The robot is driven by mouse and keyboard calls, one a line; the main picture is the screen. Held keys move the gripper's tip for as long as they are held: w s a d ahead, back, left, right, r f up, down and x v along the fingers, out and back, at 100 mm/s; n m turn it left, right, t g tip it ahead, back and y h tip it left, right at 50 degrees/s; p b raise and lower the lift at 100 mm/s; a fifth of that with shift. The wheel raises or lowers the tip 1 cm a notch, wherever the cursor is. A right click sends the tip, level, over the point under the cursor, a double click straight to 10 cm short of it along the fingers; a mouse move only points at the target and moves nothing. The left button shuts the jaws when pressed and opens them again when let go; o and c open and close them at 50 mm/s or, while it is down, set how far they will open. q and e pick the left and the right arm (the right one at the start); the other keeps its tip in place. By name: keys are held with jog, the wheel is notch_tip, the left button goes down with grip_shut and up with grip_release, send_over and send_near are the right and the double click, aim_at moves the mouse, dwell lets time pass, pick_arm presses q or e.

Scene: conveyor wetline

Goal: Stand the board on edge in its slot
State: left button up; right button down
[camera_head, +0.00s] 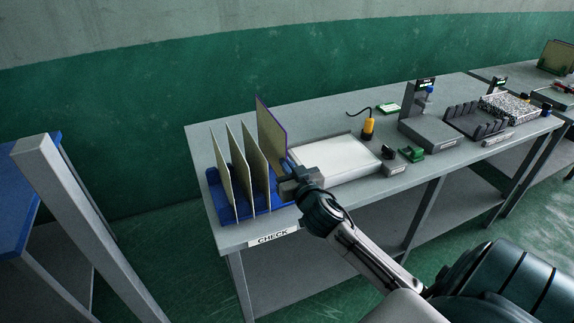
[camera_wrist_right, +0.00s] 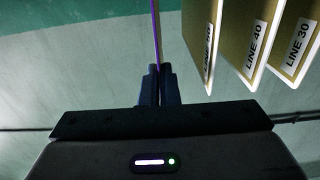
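The board (camera_head: 270,138) is a thin tan panel with a purple edge. It stands upright on edge at the right end of the blue rack (camera_head: 213,190), its top higher than the other boards. My right gripper (camera_head: 289,181) is at its near lower edge. In the right wrist view the fingers (camera_wrist_right: 158,88) are closed on the board's thin purple edge (camera_wrist_right: 156,35). The board's bottom is hidden by the gripper and rack, so I cannot tell whether it sits in a slot. My left gripper is not in view.
Several tan boards (camera_head: 222,176) stand in the rack to the left; labels in the wrist view read LINE 40 (camera_wrist_right: 257,42) and LINE 30 (camera_wrist_right: 299,48). A white-topped tray (camera_head: 336,160) lies close to the right of the gripper. A CHECK label (camera_head: 272,238) marks the bench front.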

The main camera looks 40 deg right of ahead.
jog(key=shift+a, duration=0.1)
dwell(0.7)
jog(key=shift+f, duration=0.1)
jog(key=shift+f+b, duration=0.35)
jog(key=shift+b, duration=0.1)
jog(key=shift+f+b, duration=1.85)
jog(key=shift+f, duration=0.3)
jog(key=shift+f+b, duration=0.95)
jog(key=shift+f, duration=0.15)
jog(key=c, duration=1.9)
grip_release()
jog(key=shift+r, duration=0.1)
jog(key=shift+s, duration=0.1)
jog(key=shift+v, duration=2.15)
